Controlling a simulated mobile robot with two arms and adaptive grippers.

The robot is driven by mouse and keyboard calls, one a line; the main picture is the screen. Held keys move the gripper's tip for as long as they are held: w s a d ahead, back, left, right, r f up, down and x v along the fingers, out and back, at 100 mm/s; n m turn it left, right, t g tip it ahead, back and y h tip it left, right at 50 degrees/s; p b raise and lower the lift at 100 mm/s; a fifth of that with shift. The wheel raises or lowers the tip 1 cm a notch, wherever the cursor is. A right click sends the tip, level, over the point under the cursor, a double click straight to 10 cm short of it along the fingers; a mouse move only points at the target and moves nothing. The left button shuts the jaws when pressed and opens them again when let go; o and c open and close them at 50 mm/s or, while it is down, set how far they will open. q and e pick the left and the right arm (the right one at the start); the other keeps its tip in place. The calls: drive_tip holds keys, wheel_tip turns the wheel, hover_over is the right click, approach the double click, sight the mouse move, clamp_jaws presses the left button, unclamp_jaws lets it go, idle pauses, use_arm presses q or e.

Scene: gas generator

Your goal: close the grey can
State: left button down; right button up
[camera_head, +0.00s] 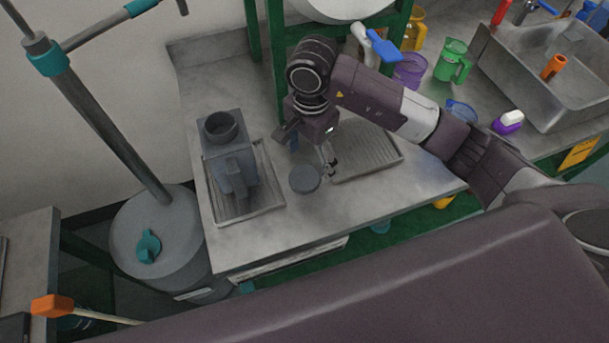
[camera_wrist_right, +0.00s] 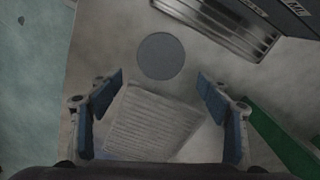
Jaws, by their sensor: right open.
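The grey can (camera_head: 229,163) stands upright at the left of the steel counter, on a metal tray (camera_head: 245,211). Its round neck (camera_head: 220,128) is open, with no lid on it. A round grey lid (camera_head: 304,179) lies flat on the counter to the right of the can; it also shows in the right wrist view (camera_wrist_right: 160,56). My right gripper (camera_head: 312,152) is open and empty, above the counter close to the lid. In the right wrist view, the lid lies just beyond its spread fingertips (camera_wrist_right: 160,93). My left gripper is not in view.
A ribbed metal tray (camera_head: 366,153) lies right of the lid. Green posts (camera_head: 275,55) rise behind. Coloured jugs, including a green one (camera_head: 452,62), and a sink (camera_head: 552,80) are at right. A grey drum (camera_head: 165,240) stands left of the counter. The counter front is clear.

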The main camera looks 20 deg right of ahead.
sight(308, 174)
drive_tip(key=f, duration=0.1)
drive_tip(key=f+p, duration=0.2)
drive_tip(key=f, duration=0.1)
drive_tip(key=shift+s+a, duration=0.15)
drive_tip(key=shift+a, duration=0.1)
drive_tip(key=shift+f, duration=0.6)
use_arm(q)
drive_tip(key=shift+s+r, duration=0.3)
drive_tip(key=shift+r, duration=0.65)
use_arm(e)
drive_tip(key=shift+c, duration=0.3)
drive_tip(key=c, duration=0.9)
